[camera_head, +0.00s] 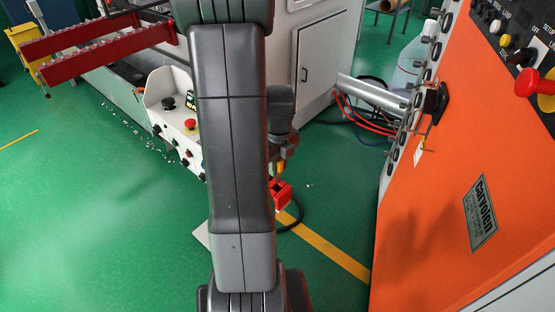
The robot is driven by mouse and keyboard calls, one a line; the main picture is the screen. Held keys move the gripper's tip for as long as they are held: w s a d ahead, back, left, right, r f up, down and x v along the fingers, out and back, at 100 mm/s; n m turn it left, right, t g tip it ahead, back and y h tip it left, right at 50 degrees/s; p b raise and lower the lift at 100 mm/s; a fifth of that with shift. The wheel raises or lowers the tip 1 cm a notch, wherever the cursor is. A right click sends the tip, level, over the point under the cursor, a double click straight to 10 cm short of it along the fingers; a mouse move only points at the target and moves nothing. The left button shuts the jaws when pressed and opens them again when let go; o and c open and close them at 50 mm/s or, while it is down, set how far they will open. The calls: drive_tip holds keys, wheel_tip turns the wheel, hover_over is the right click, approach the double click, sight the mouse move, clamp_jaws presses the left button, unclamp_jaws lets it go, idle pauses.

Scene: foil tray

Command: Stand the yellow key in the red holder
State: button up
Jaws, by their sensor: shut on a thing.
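The red holder (282,194) stands low in the middle of the head view, just right of my arm, which hides its left part. My gripper (281,160) points down above the holder. It is shut on the yellow key (281,168), of which only a small piece shows below the fingers. The key is roughly upright and over the holder. Whether its lower end is inside the holder or just above it, I cannot tell at this size.
A pale flat edge (202,236) shows left of my arm. A dark cable (299,214) curves beside the holder. An orange machine panel (450,190) stands close on the right. A white control box (175,115) and red rails (95,50) are at left. Green floor is open at lower left.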

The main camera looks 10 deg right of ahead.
sight(277, 181)
drive_tip(key=shift+w+a+f, duration=0.2)
drive_tip(key=shift+f, duration=0.1)
drive_tip(key=shift+f+b, duration=2.6)
drive_tip(key=shift+f, duration=0.6)
drive_tip(key=o, duration=1.1)
wheel_tip(277, 181, up, 14)
drive_tip(key=shift+f+p, duration=0.1)
drive_tip(key=shift+p, duration=0.2)
